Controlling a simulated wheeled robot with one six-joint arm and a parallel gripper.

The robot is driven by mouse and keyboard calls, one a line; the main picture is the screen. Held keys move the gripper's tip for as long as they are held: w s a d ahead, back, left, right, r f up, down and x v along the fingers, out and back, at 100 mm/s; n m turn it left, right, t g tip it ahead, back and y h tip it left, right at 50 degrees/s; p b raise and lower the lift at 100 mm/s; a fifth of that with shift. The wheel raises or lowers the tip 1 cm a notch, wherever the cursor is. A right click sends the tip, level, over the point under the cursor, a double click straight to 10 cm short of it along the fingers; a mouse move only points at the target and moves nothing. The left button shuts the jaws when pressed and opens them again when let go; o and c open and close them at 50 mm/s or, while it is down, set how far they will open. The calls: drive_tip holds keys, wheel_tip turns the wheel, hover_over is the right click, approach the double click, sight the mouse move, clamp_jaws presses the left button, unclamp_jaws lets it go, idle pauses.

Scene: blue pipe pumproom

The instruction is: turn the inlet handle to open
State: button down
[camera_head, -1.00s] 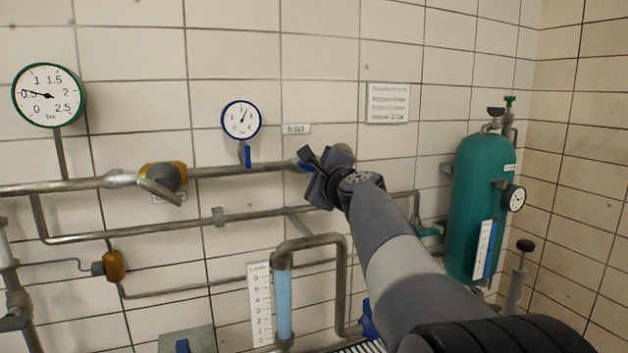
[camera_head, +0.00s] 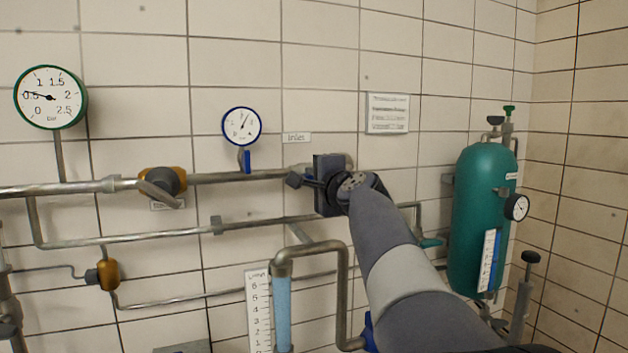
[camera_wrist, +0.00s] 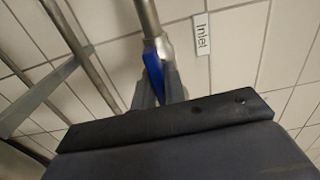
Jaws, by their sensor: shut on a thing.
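The inlet handle is a blue lever (camera_wrist: 153,72) on the upper pipe, seen in the wrist view beside the pipe end. My gripper (camera_wrist: 158,92) is shut on it, with a grey finger on each side of the blue part. In the head view my gripper (camera_head: 300,181) is at the pipe below the inlet label (camera_head: 296,137), and its body hides the handle and the valve. The inlet label (camera_wrist: 201,34) also shows in the wrist view, right of the handle.
A blue-rimmed gauge (camera_head: 242,126) with a small blue lever (camera_head: 247,161) is left of my gripper. A brass valve (camera_head: 163,181) is further left. A bent pipe (camera_head: 318,240) runs below, and a teal tank (camera_head: 480,220) stands right.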

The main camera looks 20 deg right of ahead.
drive_tip(key=shift+f, duration=0.1)
drive_tip(key=c, duration=1.5)
unclamp_jaws()
drive_tip(key=shift+s, duration=0.1)
drive_tip(key=s+b, duration=0.2)
drive_tip(key=s, duration=0.8)
drive_tip(key=shift+s, duration=0.3)
drive_tip(key=w+p, duration=0.2)
drive_tip(key=w, duration=0.9)
drive_tip(key=shift+s, duration=0.1)
